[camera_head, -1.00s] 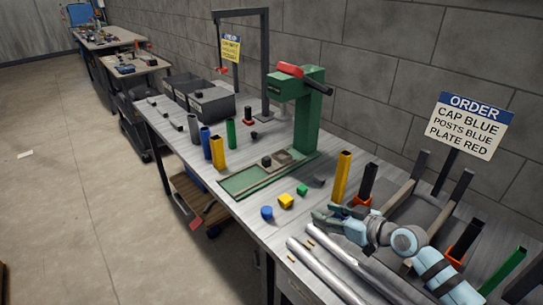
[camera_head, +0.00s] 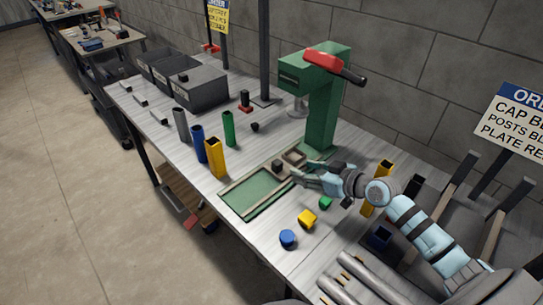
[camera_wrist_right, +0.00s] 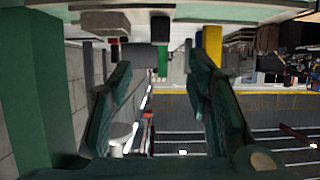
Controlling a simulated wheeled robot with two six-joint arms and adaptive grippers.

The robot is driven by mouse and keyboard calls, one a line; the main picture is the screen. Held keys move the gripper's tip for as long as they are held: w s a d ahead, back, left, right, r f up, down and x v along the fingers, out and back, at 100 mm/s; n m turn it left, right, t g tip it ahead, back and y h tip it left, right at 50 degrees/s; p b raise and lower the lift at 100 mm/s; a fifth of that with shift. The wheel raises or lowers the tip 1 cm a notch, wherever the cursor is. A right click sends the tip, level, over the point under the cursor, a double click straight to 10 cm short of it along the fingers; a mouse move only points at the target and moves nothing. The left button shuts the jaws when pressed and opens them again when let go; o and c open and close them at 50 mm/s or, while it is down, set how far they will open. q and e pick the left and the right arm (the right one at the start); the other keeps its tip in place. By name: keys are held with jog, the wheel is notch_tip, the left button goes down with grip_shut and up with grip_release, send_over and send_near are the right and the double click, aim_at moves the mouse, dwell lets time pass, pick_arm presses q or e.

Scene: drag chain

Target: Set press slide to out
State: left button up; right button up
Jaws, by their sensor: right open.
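The green press (camera_head: 318,100) with its red lever (camera_head: 335,65) stands at the back of the bench. Its green base (camera_head: 247,196) has pale rails and runs toward the bench's front edge. The tan press slide (camera_head: 294,157), with a dark block (camera_head: 277,166) at its front, sits at the base's inner end by the press column. My right gripper (camera_head: 299,174) is open beside the slide, on the near right. Contact cannot be told. Its two fingers stand apart with nothing between them in the right wrist view (camera_wrist_right: 160,105), which looks upside down. My left gripper is not in view.
Several upright posts, including a yellow one (camera_head: 215,158), stand left of the base. Grey bins (camera_head: 196,92) are behind them. A yellow post (camera_head: 376,190) stands behind my right arm.

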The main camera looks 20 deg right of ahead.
aim_at(279, 163)
jog(key=b+x, duration=0.1)
jog(key=x, duration=0.4)
jog(key=shift+w+a+f, duration=0.15)
jog(key=b+x, duration=0.2)
jog(key=x, duration=0.5)
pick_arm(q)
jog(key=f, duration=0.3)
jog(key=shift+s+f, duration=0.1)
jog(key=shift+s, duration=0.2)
pick_arm(e)
jog(key=shift+w, duration=0.1)
grip_shut()
